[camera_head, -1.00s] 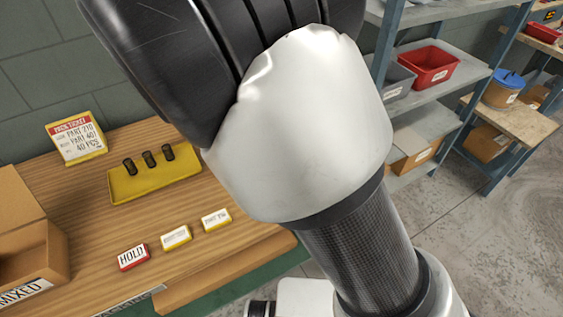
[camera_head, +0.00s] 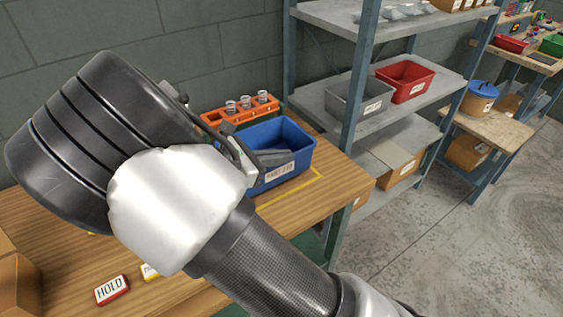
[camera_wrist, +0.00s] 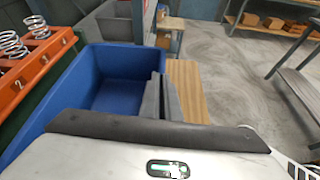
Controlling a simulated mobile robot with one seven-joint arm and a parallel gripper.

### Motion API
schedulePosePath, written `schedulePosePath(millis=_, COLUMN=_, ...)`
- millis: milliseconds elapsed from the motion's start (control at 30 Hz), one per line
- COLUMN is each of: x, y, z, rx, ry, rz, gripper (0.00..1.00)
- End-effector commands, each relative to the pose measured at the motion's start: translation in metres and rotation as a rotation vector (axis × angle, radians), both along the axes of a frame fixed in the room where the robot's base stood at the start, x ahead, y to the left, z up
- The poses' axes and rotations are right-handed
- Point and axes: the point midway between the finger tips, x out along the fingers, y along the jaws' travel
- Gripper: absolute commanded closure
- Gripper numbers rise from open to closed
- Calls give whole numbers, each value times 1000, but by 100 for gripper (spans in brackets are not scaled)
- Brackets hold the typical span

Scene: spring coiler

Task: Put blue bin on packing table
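The blue bin (camera_head: 296,168) has a white label on its near side and sits at the right part of the wooden table (camera_head: 340,172). I cannot tell whether its base touches the tabletop. No packing table is marked by name.
An orange rack (camera_head: 216,117) with springs stands behind the bin. A grey shelf unit (camera_head: 354,85) holds a grey bin (camera_head: 360,98) and a red bin (camera_head: 406,82). Open floor (camera_head: 450,240) lies right.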

Motion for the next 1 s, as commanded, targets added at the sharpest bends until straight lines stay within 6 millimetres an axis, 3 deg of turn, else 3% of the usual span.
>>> schedulePosePath(millis=100, x=0, y=0, z=-17, rx=-1, ry=-1, rz=1, gripper=100)
schedulePosePath(millis=467, x=1, y=0, z=-21, rx=0, ry=-2, rz=0, gripper=100)
schedulePosePath(millis=500, x=0, y=0, z=-20, rx=0, ry=0, rz=1, gripper=90)
schedulePosePath(millis=600, x=0, y=0, z=-20, rx=0, ry=0, rz=1, gripper=78)
schedulePosePath(millis=1000, x=-4, y=7, z=-14, rx=2, ry=-2, rz=3, gripper=78)
